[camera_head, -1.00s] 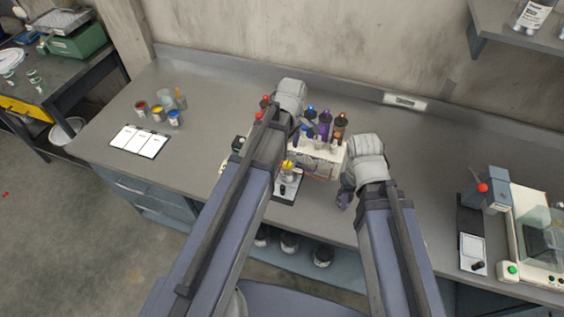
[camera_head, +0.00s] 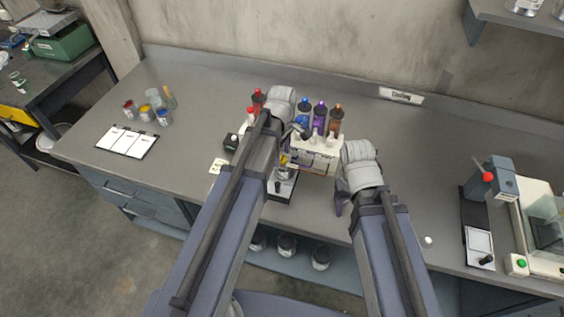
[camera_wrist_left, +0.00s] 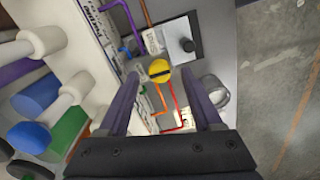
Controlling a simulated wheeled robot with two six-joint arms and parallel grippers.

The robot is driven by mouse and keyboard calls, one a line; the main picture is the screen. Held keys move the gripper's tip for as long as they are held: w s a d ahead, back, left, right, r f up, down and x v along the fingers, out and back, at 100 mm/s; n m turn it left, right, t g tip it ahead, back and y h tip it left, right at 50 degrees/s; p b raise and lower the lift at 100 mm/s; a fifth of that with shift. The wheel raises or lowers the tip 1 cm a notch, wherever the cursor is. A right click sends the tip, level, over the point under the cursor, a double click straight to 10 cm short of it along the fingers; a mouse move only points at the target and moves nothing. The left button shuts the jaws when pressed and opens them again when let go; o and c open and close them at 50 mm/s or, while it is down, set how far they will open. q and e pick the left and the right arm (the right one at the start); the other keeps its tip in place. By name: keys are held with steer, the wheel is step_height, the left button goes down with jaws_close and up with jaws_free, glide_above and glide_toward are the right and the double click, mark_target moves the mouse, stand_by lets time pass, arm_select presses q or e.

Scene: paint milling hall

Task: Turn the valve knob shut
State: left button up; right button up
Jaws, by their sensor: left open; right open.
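The valve knob is a round yellow knob with a dark slot across its face. It shows in the left wrist view (camera_wrist_left: 159,70) and as a small yellow spot in the head view (camera_head: 283,160), at the left end of the dispenser rack. My left gripper (camera_wrist_left: 160,78) is open, with its fingers pointing at the knob and one to each side of it in the picture. I cannot tell whether either finger touches it. In the head view my left arm partly covers the area around the knob. My right gripper (camera_head: 342,203) is open and empty near the counter's front edge.
The dispenser rack (camera_head: 318,158) holds several coloured bottles (camera_head: 320,115) behind the knob. A plate with a black knob (camera_head: 279,188) lies in front. A press-like machine (camera_head: 493,180) stands right.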

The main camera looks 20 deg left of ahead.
arm_select(q)
steer(key=shift+f+b, duration=0.3)
steer(key=shift+f, duration=0.4)
steer(key=shift+r, duration=0.1)
jaws_close()
